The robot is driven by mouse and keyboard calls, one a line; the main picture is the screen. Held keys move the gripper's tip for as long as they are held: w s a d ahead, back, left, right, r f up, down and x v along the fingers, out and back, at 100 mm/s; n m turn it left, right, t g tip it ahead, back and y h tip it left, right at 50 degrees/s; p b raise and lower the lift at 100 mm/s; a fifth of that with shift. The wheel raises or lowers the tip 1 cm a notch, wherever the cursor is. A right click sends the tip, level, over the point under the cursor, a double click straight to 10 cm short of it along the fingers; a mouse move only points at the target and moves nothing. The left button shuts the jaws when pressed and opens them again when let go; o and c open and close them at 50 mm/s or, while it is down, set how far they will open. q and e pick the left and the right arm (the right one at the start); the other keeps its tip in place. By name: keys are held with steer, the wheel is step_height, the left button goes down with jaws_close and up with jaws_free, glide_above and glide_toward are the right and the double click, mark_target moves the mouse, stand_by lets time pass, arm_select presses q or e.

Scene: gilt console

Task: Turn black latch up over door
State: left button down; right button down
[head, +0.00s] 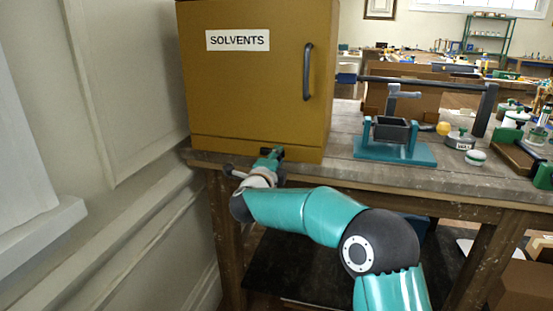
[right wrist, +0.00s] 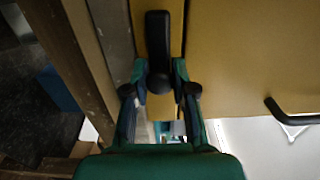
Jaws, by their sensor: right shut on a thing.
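The mustard-yellow cabinet labelled SOLVENTS (head: 237,40) stands on the bench, its door (head: 250,90) closed. The black latch (right wrist: 158,35) shows in the right wrist view as a rounded bar. It lies along the narrow strip below the door and does not cross the door panel (right wrist: 245,60). My right gripper (head: 270,158) is at the cabinet's lower front edge. In the right wrist view its fingers (right wrist: 158,85) are shut on the latch's rounded end. In the head view the gripper mostly hides the latch. My left gripper is in neither view.
A dark door handle (head: 308,72) stands out from the door above the gripper. The worn bench (head: 340,170) runs right, with a teal stand (head: 395,150) on it. A pale panelled wall (head: 130,90) is close on the left.

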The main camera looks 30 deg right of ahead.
mark_target(264, 137)
steer(key=shift+f, duration=0.1)
steer(key=r+n+p, duration=0.1)
steer(key=n+p, duration=0.1)
steer(key=shift+a+p, duration=0.1)
steer(key=shift+p, duration=0.25)
steer(key=r+n+p, duration=0.1)
steer(key=n+p, duration=0.3)
steer(key=w+a+r+n+p, duration=0.1)
steer(key=n+p, duration=0.3)
steer(key=w+a+r+n+p, duration=0.1)
steer(key=n+p, duration=0.3)
steer(key=p, duration=0.1)
steer(key=shift+w+r+n, duration=0.2)
steer(key=shift+r+n, duration=0.05)
steer(key=shift+n, duration=0.15)
steer(key=n+p, duration=0.2)
steer(key=n, duration=0.1)
steer(key=shift+w+a+f, duration=0.1)
steer(key=shift+w+a, duration=0.3)
steer(key=shift+w+p, duration=0.1)
steer(key=shift+p, duration=0.3)
steer(key=shift+f+n, duration=0.1)
steer(key=shift+n, duration=0.2)
steer(key=c, duration=0.9)
jaws_free()
steer(key=shift+c, duration=0.2)
